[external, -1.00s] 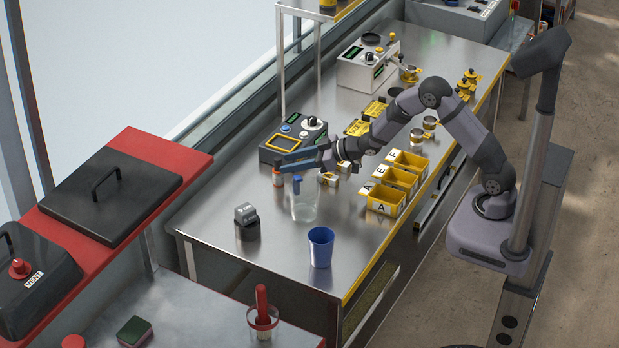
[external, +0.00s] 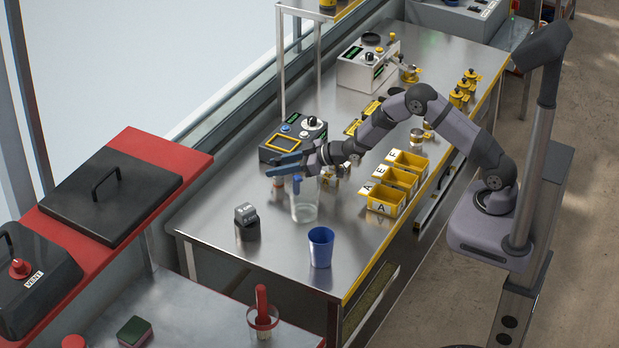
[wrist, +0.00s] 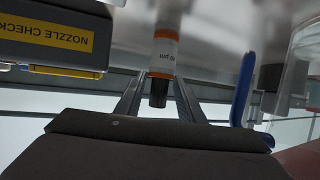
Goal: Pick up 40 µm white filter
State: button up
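The filter (wrist: 163,50) is a small white cylinder with an orange band and a dark end. Its label ends in "0 µm", and it appears upside down in the wrist view. My gripper (wrist: 157,98) is open, with one finger on each side of the filter's dark end and a visible gap on both sides. In the external view my gripper (external: 283,166) is low over the bench, left of the clear beaker (external: 305,208). There the fingers mostly hide the filter.
The grey "NOZZLE CHECK" device (wrist: 50,40) stands close to the fingers, and shows behind them in the external view (external: 292,138). A blue stick (wrist: 243,90) rises beside the right finger. A blue cup (external: 320,247) and dark block (external: 247,222) stand nearer the front.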

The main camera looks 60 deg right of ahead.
jog(key=c, duration=0.6)
jog(key=shift+c, duration=0.2)
notch_tip(320, 180, up, 10)
jog(key=shift+r+b, duration=0.1)
jog(key=shift+b, duration=0.25)
